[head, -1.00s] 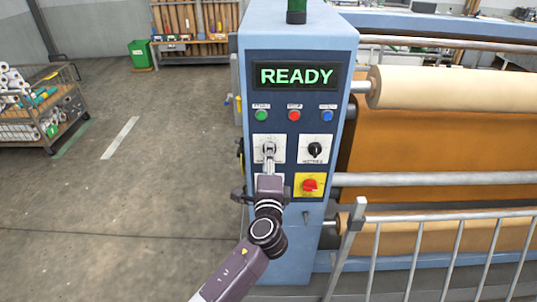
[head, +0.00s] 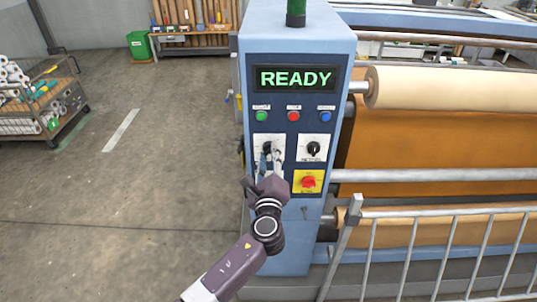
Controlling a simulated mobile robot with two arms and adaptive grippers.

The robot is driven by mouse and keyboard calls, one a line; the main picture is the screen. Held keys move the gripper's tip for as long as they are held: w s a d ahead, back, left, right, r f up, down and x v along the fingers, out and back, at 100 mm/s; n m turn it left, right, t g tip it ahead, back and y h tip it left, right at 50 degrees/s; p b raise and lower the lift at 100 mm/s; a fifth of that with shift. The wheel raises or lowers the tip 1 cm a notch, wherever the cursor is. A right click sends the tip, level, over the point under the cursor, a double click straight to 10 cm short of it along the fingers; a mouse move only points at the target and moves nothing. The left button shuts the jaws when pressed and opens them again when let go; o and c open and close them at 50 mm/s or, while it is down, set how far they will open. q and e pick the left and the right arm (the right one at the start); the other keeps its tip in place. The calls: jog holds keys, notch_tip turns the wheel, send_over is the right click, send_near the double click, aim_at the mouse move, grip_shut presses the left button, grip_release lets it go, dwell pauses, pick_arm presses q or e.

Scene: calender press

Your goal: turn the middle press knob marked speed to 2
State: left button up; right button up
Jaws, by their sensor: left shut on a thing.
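The blue press cabinet carries a dark control panel with several dial plates. The upper left black knob (head: 267,147) sits on a white plate. My left gripper (head: 268,155) comes up from below and is shut on this knob, its fingers covering the lower part of the plate. The upper right black knob (head: 314,149) sits on another white plate. The labels are too small to read, so I cannot tell which knob is marked speed, nor where the pointer stands. My right gripper is not in view.
A red switch (head: 308,181) on a yellow plate is right of my gripper. Green, red and blue buttons (head: 293,116) sit below the lit READY display (head: 295,78). A metal railing (head: 440,250) and press rollers stand right.

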pick_arm(q)
jog(key=shift+f, duration=0.1)
dwell(0.4)
jog(key=o, duration=1.2)
jog(key=shift+c, duration=0.2)
jog(key=shift+s, duration=0.15)
jog(key=s, duration=1.1)
jog(key=shift+s, duration=0.4)
jog(key=shift+f, duration=0.1)
